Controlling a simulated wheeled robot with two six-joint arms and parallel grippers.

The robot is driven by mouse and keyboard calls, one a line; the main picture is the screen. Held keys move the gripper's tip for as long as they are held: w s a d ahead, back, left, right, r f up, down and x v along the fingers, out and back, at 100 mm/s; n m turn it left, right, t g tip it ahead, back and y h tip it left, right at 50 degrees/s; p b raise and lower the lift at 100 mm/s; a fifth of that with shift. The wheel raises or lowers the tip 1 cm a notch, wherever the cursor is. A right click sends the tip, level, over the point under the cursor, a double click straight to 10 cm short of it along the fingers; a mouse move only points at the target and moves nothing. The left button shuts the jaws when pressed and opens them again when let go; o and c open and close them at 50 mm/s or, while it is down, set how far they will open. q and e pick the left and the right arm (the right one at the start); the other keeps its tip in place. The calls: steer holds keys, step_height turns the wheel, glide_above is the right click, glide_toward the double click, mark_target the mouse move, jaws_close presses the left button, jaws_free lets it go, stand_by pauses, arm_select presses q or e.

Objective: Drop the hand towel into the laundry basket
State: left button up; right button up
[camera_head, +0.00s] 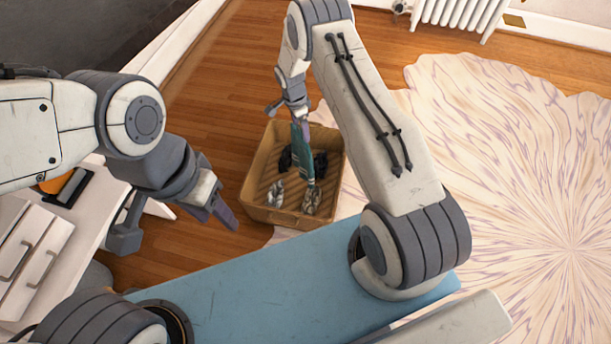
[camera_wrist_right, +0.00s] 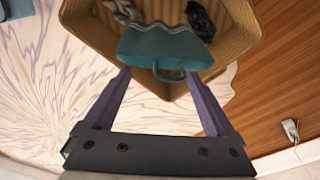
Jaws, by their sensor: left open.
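The teal hand towel (camera_head: 306,168) hangs in the fingers of my right gripper (camera_head: 300,125), over the inside of the laundry basket (camera_head: 256,180). In the right wrist view the towel (camera_wrist_right: 160,45) spans the ends of the two fingers of my right gripper (camera_wrist_right: 158,76), with its loop towards the camera. The fingers stand apart with the towel at their tips, which it partly hides. The basket is tan, open and rectangular; its wall (camera_wrist_right: 235,50) shows around the towel in the wrist view. My left gripper (camera_head: 222,208) is open and empty, left of the basket.
Dark and grey crumpled items (camera_head: 277,192) lie in the basket. A pale patterned rug (camera_head: 500,140) lies to the right, with wooden floor (camera_head: 215,110) to the left. A white drawer unit (camera_head: 40,240) stands at left. A radiator (camera_head: 460,12) is at the back wall.

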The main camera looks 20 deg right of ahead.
step_height(320, 180, up, 10)
steer(key=a+p, duration=0.1)
steer(key=p, duration=0.1)
steer(key=shift+a+r, duration=0.15)
stand_by(0.4)
steer(key=s+a+r+n+y, duration=0.1)
steer(key=s+a+r+n, duration=1)
steer(key=a+r, duration=0.4)
steer(key=s+r+n, duration=0.3)
steer(key=s+n, duration=0.1)
steer(key=s, duration=0.4)
steer(key=s+a+r+n+y, duration=0.1)
steer(key=s+r+n, duration=0.25)
steer(key=s, duration=0.55)
steer(key=s+r+n, duration=0.2)
steer(key=s+n, duration=0.3)
steer(key=s, duration=0.3)
step_height(320, 180, up, 27)
steer(key=p, duration=2.7)
steer(key=shift+s+n, duration=0.3)
steer(key=shift+n, duration=0.05)
